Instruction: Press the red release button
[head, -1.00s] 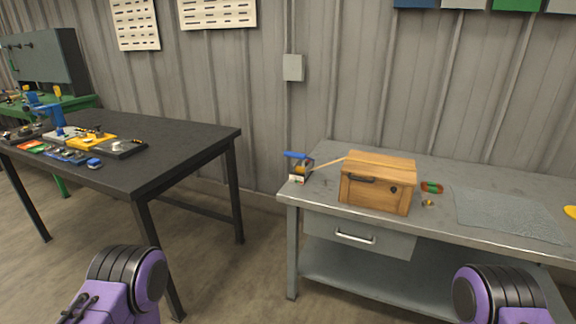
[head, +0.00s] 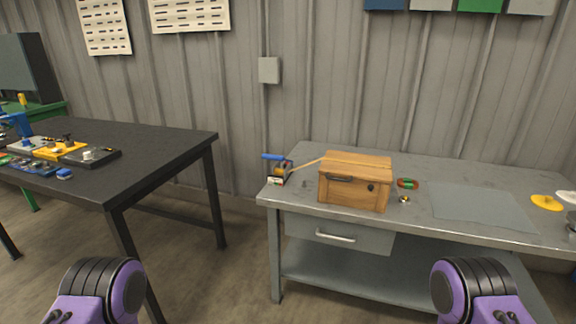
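I cannot make out a red release button in the head view. A wooden box (head: 354,182) with a dark handle and a dark round spot on its front stands on the grey workbench (head: 300,205). A small device with a blue top (head: 276,169) stands at the bench's left end, and a thin tan strip runs from near it to the box. Only purple and black parts of my two arms show at the bottom; neither gripper is in view.
A black table (head: 150,150) at left carries yellow, blue and dark parts (head: 60,150). Floor shows between the table and the workbench. A grey mat (head: 482,208) and a yellow disc (head: 546,202) lie on the bench's right side. A corrugated wall stands behind.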

